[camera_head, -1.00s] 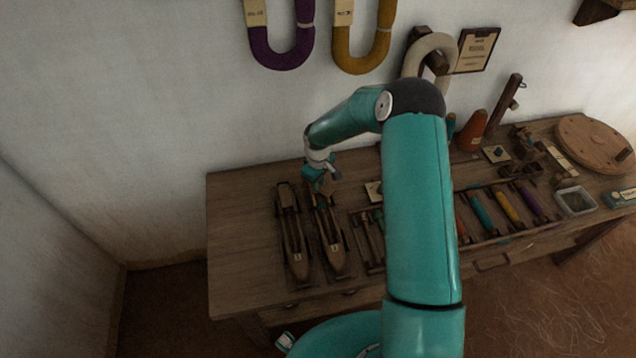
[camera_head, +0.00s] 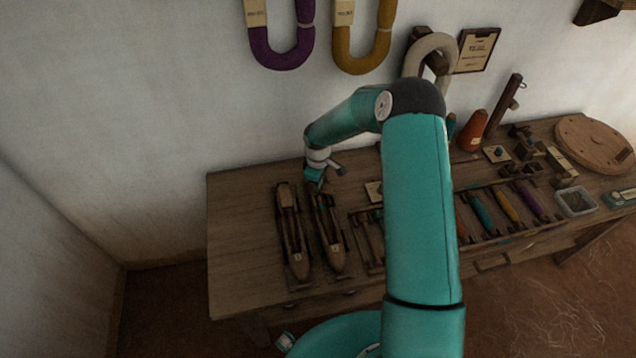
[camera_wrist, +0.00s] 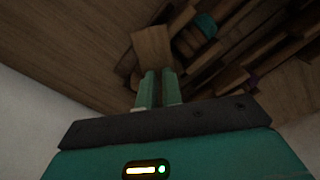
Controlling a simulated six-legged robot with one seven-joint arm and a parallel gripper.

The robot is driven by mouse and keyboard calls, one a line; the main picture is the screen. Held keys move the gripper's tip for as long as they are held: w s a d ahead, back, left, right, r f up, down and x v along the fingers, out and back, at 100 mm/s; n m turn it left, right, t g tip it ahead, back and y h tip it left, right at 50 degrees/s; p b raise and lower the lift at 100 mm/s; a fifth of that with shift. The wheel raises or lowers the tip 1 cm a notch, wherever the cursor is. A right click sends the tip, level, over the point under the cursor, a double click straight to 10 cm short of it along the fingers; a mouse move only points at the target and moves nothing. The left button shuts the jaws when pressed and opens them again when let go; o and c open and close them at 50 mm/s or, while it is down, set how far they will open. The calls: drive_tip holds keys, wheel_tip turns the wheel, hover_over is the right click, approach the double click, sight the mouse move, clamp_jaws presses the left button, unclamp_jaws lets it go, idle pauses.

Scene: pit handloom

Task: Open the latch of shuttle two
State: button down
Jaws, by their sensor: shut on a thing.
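Two long dark wooden shuttles lie side by side near the table's left end, pointing toward its front edge. I take the right one as shuttle two (camera_head: 332,240); its label is too small to read. The other shuttle (camera_head: 293,237) lies just left of it. My gripper (camera_head: 318,185) is at the far end of the right shuttle, pointing down. In the wrist view my two green fingers (camera_wrist: 158,88) are close together, with a small gap, at a pale wooden piece (camera_wrist: 153,48). The latch itself is not clearly visible; the fingers and the dimness hide the grip.
The wooden table (camera_head: 238,215) has free room left of the shuttles. Right of them is a rack with several coloured bobbins (camera_head: 507,205), partly behind my arm. A clear bin (camera_head: 575,202) and a round wooden board (camera_head: 594,146) are at the right. The wall stands close behind.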

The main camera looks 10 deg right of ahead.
drive_tip(key=n, duration=0.7)
idle(0.5)
drive_tip(key=c, duration=1.8)
unclamp_jaws()
wheel_tip(320, 180, up, 14)
drive_tip(key=shift+f, duration=0.1)
